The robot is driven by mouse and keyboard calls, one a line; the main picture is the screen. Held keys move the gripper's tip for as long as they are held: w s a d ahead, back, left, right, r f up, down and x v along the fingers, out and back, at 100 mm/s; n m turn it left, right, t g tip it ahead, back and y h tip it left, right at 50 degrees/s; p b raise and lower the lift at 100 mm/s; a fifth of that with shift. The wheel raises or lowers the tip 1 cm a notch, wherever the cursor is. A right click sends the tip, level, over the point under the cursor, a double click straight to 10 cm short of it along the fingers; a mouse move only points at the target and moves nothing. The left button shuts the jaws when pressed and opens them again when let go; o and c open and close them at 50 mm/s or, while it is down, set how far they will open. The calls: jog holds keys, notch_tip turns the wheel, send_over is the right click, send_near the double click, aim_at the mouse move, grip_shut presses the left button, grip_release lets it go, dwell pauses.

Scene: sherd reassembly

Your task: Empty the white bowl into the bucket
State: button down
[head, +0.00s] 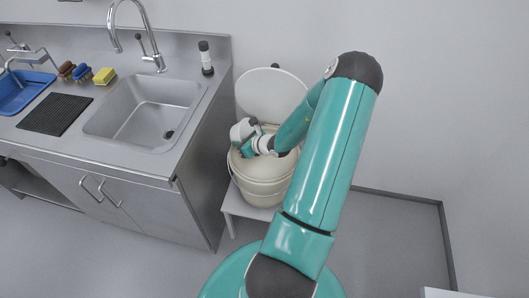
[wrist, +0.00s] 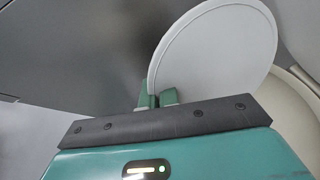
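The white bowl (head: 241,130) is held on its side, steeply tilted, over the cream bucket (head: 262,188). In the wrist view the bowl (wrist: 220,55) shows as a large pale round shape beside the fingertips. My gripper (head: 258,145) is over the bucket's opening. In the wrist view its green fingers (wrist: 158,98) are close together at the bowl's edge, shut on it. Part of the bucket's pale rim (wrist: 292,112) shows at the right there. I cannot see whether anything is left in the bowl, and the bucket's inside is mostly hidden.
The bucket stands on a low white stand (head: 232,205). A round pale lid (head: 272,92) is upright behind it by the wall. A steel sink unit (head: 190,195) is close on the left. A blue tray (head: 22,92), brushes and a yellow sponge (head: 104,76) lie on its counter.

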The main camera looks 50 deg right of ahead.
jog(key=shift+s+d+r+t+b, duration=0.15)
jog(key=shift+s+r+t+b, duration=0.4)
jog(key=shift+t+b, duration=0.55)
dwell(0.4)
jog(key=shift+s+d+r+m+t+y+b, duration=0.2)
jog(key=shift+s+t+b, duration=0.15)
jog(key=shift+s, duration=0.25)
jog(key=shift+s+d+r+m+t+y+b, duration=0.2)
jog(key=shift+s+t+b, duration=0.05)
jog(key=shift+s+t, duration=0.25)
jog(key=shift+b, duration=0.35)
jog(key=shift+s+r+t+b, duration=0.15)
jog(key=shift+s+t+b, duration=0.1)
jog(key=shift+t+b, duration=0.1)
